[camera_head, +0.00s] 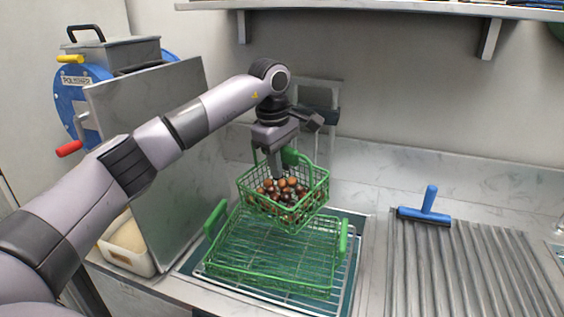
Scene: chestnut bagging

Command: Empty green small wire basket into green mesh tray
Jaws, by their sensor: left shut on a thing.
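The green small wire basket (306,211) holds several brown chestnuts (284,188). My left gripper (277,165) points down at the basket's far side and is shut on the basket. The basket looks roughly upright and hangs over the far part of the green mesh tray (271,284). The tray has green handles at its left and right ends, and the part of it that shows looks empty. The basket hides the tray's far edge. My right gripper is not in view.
The tray rests on a wire rack (350,270) over a teal surface. A blue squeegee (427,212) lies on a ribbed board (470,270) at the right. A grey panel (165,150) and a blue polisher (72,98) stand at the left, with a tub (125,245) below.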

